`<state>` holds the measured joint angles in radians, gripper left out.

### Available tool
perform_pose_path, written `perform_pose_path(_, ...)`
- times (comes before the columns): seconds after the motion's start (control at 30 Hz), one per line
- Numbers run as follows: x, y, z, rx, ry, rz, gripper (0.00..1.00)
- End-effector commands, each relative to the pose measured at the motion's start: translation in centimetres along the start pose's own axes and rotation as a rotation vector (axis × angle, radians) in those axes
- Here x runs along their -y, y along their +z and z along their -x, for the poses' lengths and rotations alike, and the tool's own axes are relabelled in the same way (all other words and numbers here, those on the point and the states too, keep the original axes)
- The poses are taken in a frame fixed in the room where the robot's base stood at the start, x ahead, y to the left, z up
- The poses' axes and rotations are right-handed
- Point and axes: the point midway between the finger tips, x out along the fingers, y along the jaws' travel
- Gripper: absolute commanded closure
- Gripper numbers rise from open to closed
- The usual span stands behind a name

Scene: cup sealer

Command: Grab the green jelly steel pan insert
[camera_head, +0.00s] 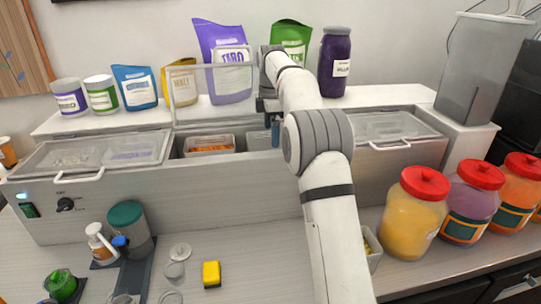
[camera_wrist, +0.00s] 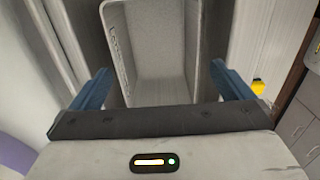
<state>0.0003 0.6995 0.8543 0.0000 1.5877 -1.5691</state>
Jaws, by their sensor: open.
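My gripper (camera_wrist: 160,71) is open, with its two blue fingers spread on either side of a grey pan insert (camera_wrist: 152,45) in the wrist view. The visible inside of that insert looks bare and grey, and I see no green jelly in it. The fingers do not visibly pinch its walls. In the head view my gripper (camera_head: 274,130) points down into the open middle bay of the steel counter unit. My arm hides much of that bay's right side. A pan with orange contents (camera_head: 208,145) sits to the left of the gripper.
A clear raised lid (camera_head: 213,92) stands behind the bay. Closed clear lids cover the left (camera_head: 95,153) and right (camera_head: 390,126) bays. Bags and a dark purple jar (camera_head: 335,62) line the shelf behind. Red-lidded jars (camera_head: 412,212) stand at the right front.

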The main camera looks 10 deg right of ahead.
Motion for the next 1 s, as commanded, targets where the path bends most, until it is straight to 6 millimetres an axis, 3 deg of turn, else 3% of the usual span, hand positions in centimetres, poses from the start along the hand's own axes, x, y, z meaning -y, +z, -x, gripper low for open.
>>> perform_pose_path(0.6,-0.4,-0.2,-7.3,0.0,-0.001,0.002,0.0)
perform_pose_path(0.87,-0.4,-0.2,-7.6,0.0,0.0,0.002,0.0)
perform_pose_path(1.0,-0.4,-0.2,-7.6,0.0,0.0,0.002,0.11)
